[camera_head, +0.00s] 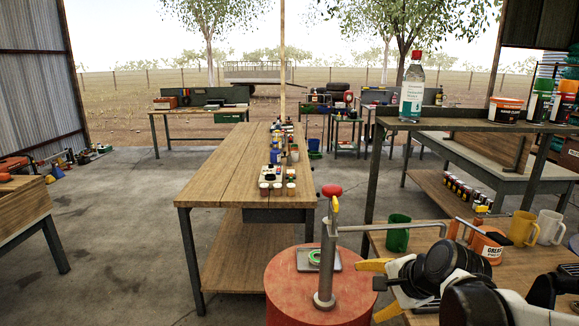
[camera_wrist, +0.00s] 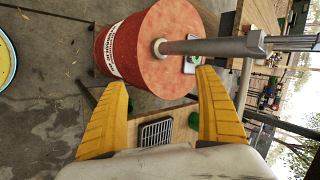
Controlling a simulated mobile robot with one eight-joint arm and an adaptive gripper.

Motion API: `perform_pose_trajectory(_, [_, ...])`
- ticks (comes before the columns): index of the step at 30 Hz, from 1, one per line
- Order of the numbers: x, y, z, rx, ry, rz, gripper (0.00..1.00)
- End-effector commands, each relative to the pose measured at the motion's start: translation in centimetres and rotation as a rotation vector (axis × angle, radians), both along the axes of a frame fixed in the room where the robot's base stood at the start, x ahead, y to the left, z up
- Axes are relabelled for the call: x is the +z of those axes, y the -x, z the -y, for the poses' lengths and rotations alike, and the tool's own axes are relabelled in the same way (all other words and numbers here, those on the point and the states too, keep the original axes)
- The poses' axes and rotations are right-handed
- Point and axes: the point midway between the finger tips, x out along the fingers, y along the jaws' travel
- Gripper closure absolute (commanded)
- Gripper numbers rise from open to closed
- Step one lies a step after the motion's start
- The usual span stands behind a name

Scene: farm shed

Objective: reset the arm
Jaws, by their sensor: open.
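My gripper (camera_head: 368,291) is at the lower right of the head view, with its two yellow fingers spread apart. In the wrist view my gripper (camera_wrist: 165,80) is open, with nothing between the fingers. The red drum (camera_wrist: 165,50) is beyond the fingertips there. In the head view the drum (camera_head: 290,295) stands just left of my gripper. My arm comes in from the lower right, over or in front of the wooden bench (camera_head: 390,240); I cannot tell how close it is.
A grey pump (camera_head: 326,270) with a long spout rises from the drum. A green cup (camera_head: 397,233), an orange grease tin (camera_head: 487,246) and a yellow mug (camera_head: 523,229) stand near my arm. A shelf (camera_head: 460,124) holds a bottle (camera_head: 412,90).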

Motion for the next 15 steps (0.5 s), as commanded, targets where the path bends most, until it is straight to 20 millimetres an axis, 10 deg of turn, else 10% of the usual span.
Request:
perform_pose_trajectory(9, [1.8,12.3,-0.5,0.569,0.639,0.103,0.18])
perform_pose_trajectory(15, [1.4,16.5,0.3,0.81,0.888,0.126,0.18])
